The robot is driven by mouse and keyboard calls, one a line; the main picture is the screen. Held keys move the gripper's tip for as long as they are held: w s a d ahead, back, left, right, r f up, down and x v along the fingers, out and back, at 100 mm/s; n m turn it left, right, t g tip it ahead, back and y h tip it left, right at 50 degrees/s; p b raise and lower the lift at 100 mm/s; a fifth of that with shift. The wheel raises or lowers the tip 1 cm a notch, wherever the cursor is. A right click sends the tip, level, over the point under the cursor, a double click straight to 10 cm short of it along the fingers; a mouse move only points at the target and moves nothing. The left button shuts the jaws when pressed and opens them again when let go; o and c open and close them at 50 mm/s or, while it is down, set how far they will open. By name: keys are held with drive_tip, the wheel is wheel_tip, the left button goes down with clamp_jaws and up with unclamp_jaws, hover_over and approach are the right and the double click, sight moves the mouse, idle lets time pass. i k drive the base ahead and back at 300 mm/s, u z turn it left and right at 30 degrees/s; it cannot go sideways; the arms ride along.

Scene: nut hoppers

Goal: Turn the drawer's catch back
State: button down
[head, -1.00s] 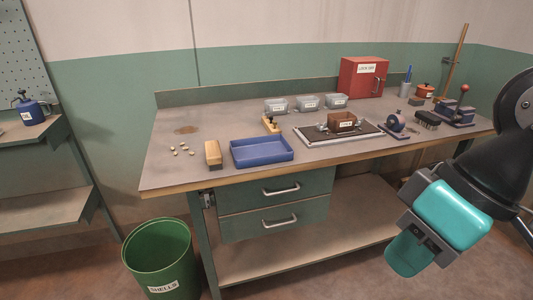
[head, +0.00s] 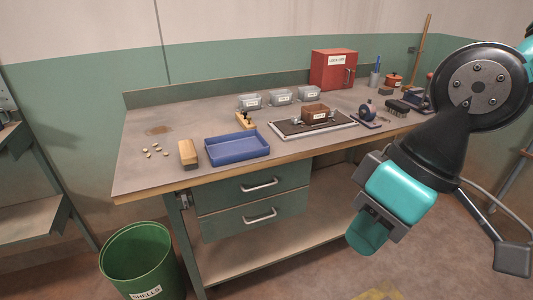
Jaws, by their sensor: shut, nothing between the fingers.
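Two green drawers with bar handles hang under the workbench: the upper drawer (head: 230,191) and the lower drawer (head: 240,220). Both look closed. A small metal catch (head: 184,200) sits at the left edge of the upper drawer, by the bench leg; it is too small to tell which way it is turned. My gripper (head: 366,238) is at the right, in front of the bench, apart from the drawers and the catch. It is shut and holds nothing. Its fingertips point down and to the left.
A green bin (head: 140,262) stands at the left. The floor before the drawers looks clear.

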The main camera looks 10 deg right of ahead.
sight(184, 198)
drive_tip(key=z, duration=0.3)
drive_tip(key=k, duration=0.6)
drive_tip(key=u, duration=1.35)
drive_tip(key=i, duration=0.45)
drive_tip(key=z, duration=0.05)
